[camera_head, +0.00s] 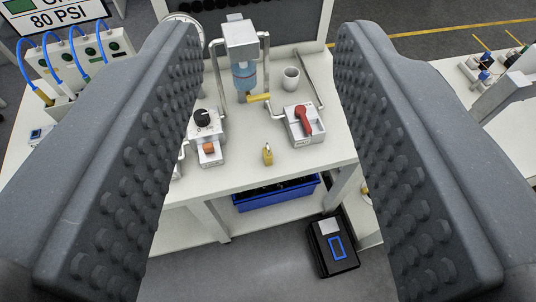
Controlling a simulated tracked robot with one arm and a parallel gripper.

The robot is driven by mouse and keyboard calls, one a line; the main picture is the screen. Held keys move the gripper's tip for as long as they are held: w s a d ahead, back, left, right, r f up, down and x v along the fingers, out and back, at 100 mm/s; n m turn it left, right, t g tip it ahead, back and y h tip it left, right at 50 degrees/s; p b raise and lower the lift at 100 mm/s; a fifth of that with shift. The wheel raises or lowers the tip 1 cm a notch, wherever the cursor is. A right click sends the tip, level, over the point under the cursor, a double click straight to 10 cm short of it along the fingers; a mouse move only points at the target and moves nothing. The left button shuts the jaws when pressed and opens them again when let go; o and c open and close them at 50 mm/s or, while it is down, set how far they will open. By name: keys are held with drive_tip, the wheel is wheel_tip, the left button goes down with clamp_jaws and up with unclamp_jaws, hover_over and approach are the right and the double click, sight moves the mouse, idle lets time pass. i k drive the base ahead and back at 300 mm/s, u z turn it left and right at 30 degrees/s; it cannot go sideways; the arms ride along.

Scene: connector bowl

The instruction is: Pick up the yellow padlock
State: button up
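A small yellow padlock (268,155) stands on the white workbench (245,176), close to its front edge. My gripper (268,40) is open, with its two grey, studded fingers at the left and right of the picture. The padlock shows in the gap between the fingers, well beyond them and not touched. Nothing is between the fingers.
Behind the padlock stand a grey and blue valve unit (243,60) and a white cup (291,78). A red-knob box (304,122) is to its right, a black-knob box (204,130) to its left. A blue bin (275,197) sits below; a black case (332,246) lies on the floor.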

sight(267, 155)
drive_tip(key=u, duration=2.5)
drive_tip(key=k, duration=1.4)
drive_tip(key=z, duration=1)
drive_tip(key=i, duration=1)
drive_tip(key=u, duration=0.05)
